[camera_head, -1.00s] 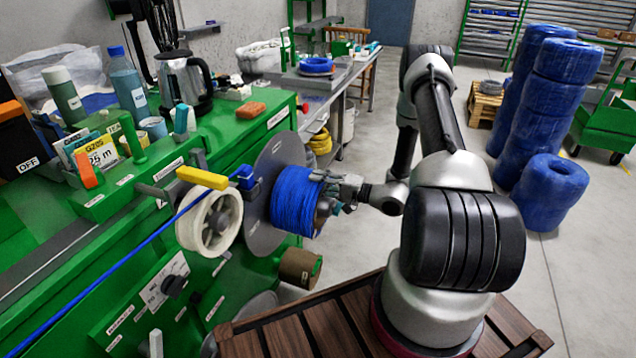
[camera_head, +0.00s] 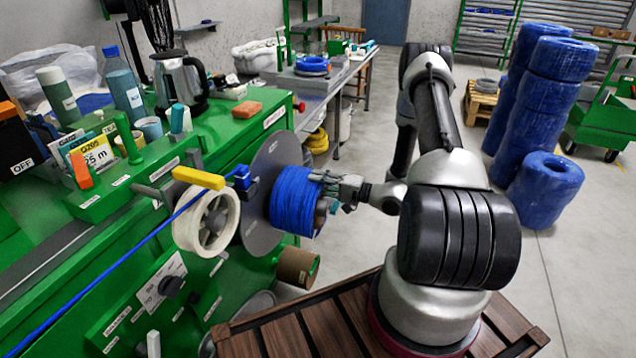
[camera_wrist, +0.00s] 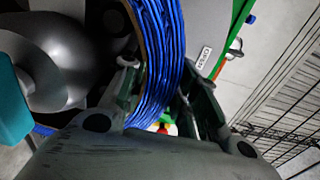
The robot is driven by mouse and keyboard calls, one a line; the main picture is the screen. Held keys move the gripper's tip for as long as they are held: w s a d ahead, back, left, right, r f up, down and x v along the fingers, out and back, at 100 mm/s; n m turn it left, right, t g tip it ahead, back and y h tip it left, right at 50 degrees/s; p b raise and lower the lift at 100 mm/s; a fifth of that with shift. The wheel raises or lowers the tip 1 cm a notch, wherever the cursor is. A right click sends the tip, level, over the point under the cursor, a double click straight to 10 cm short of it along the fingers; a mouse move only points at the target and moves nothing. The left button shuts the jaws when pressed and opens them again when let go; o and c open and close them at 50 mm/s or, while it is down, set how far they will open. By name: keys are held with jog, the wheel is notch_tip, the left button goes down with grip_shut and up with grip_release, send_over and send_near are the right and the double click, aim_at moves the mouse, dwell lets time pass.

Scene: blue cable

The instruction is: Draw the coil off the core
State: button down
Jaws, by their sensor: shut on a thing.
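The blue cable coil (camera_head: 293,200) sits around the core in front of a grey round flange plate (camera_head: 262,232) on the green machine. My gripper (camera_head: 333,186) is at the coil's right side and shut on it. In the wrist view the coil (camera_wrist: 160,60) passes between the two fingers (camera_wrist: 165,100). The core (camera_head: 321,212) shows only a little at the coil's right end; the rest is hidden inside the coil. In the wrist view a grey rounded part (camera_wrist: 70,65) lies left of the coil.
A white guide wheel (camera_head: 207,220) with a yellow block (camera_head: 198,178) above it stands left of the flange. A blue cable (camera_head: 110,262) runs to the lower left. A brown cardboard roll (camera_head: 298,267) sits below the coil. Stacked blue coils (camera_head: 545,190) stand at the right on open floor.

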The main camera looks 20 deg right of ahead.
jog(key=shift+s+d+r, duration=0.1)
jog(key=v, duration=2.1)
dwell(2.0)
jog(key=shift+s+r, duration=0.1)
jog(key=shift+s, duration=0.05)
dwell(0.3)
